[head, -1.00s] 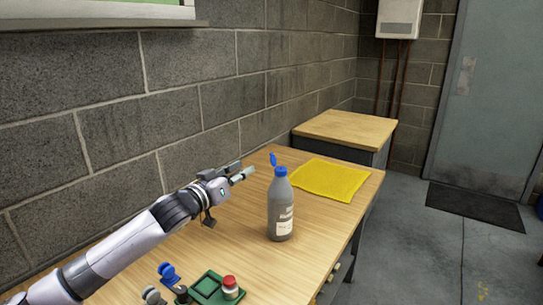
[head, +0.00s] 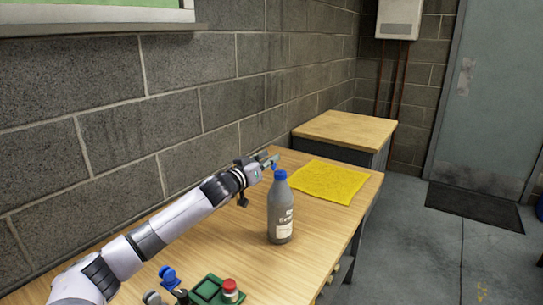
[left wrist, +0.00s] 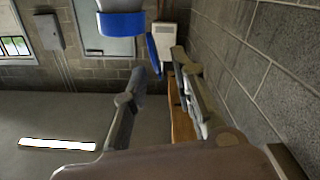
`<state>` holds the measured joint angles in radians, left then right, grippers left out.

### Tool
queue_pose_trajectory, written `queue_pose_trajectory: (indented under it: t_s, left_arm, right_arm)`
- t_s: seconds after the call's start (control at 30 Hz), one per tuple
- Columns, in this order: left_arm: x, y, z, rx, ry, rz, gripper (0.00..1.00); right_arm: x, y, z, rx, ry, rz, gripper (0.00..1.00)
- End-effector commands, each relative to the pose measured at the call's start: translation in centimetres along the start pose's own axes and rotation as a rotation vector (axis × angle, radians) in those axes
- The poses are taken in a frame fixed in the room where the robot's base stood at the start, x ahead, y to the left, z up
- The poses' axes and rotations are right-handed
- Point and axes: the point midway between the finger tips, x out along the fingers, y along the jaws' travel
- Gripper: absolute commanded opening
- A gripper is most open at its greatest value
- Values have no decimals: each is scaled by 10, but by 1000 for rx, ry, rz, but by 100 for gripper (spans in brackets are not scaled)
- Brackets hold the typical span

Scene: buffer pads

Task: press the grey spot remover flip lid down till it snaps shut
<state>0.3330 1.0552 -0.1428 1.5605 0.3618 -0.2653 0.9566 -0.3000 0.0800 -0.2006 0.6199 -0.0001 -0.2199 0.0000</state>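The grey spot remover bottle (head: 281,215) stands upright on the wooden table, with a blue cap (head: 280,175). Its blue flip lid (head: 274,166) stands open on the cap's left side. In the left wrist view the cap (left wrist: 121,23) is at the top, with the lid (left wrist: 152,55) as a narrow tilted strip beside it. My left gripper (head: 270,160) is at lid height, just left of the cap. Its fingers (left wrist: 160,68) are apart, with the lid close to their tips; I cannot tell whether they touch. My right gripper is not in view.
A yellow cloth (head: 328,180) lies behind the bottle to the right. A green box with a red button (head: 230,290) and small blue and grey parts sit at the near edge. A block wall (head: 120,110) runs along the left. The table's right edge is close to the bottle.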

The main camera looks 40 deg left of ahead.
Motion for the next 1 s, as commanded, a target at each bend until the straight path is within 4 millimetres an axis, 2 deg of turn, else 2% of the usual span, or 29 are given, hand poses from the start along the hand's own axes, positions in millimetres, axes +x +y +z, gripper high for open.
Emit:
queue_pose_trajectory:
  t_s: [0.2, 0.57, 0.93, 1.0]
  left_arm:
    - [16, 1, -2, 1, 1, 0, 25]
    - [19, 1, 0, 2, 0, 1, 25]
    - [19, 0, 0, 2, 0, 0, 1]
    - [19, 0, 0, 2, 0, 0, 0]
  right_arm:
    - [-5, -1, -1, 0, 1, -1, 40]
    - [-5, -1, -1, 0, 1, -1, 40]
    - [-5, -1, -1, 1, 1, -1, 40]
    - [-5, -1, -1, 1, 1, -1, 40]
